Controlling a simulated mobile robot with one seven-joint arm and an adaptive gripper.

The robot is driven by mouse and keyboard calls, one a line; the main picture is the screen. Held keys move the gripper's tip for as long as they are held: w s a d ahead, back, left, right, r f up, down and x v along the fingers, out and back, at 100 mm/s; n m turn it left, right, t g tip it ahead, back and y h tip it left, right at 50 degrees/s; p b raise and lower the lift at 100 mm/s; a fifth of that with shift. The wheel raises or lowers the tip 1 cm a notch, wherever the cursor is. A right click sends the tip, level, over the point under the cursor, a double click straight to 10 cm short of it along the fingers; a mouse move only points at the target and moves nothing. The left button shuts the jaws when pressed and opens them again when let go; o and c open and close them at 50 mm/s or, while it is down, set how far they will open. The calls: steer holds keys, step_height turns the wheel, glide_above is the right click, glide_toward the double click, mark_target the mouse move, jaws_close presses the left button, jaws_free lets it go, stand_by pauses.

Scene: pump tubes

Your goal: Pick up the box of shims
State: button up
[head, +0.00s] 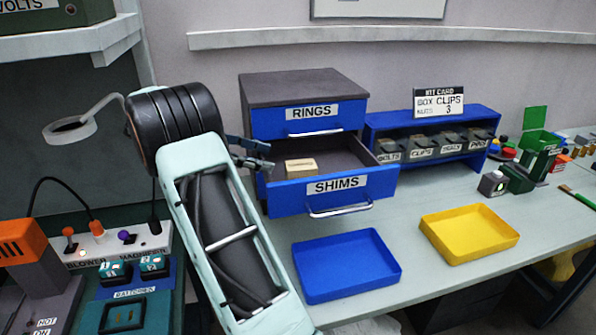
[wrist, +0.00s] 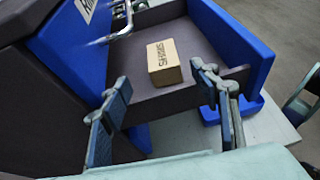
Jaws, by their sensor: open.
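The box of shims (head: 300,168) is a small tan box inside the open lower drawer labelled SHIMS (head: 337,186). In the wrist view the box (wrist: 163,63) shows dark lettering on its top and lies on the drawer's grey floor. My gripper (head: 262,156) is at the left side of the open drawer, a little left of the box. In the wrist view my gripper (wrist: 160,105) is open and empty, its fingers apart, with the box beyond the fingertips.
The RINGS drawer (head: 310,118) above is closed. A blue tray (head: 346,267) and a yellow tray (head: 468,235) stand on the bench in front. A blue bin rack (head: 432,140) with a kit card stands right of the cabinet. A magnifier lamp (head: 70,128) is at left.

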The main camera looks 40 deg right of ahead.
mark_target(297, 165)
steer(key=x, duration=1)
steer(key=shift+s+d, duration=0.1)
steer(key=shift+s, duration=0.2)
steer(key=shift+r, duration=0.1)
steer(key=shift+c, duration=0.3)
steer(key=c, duration=1.2)
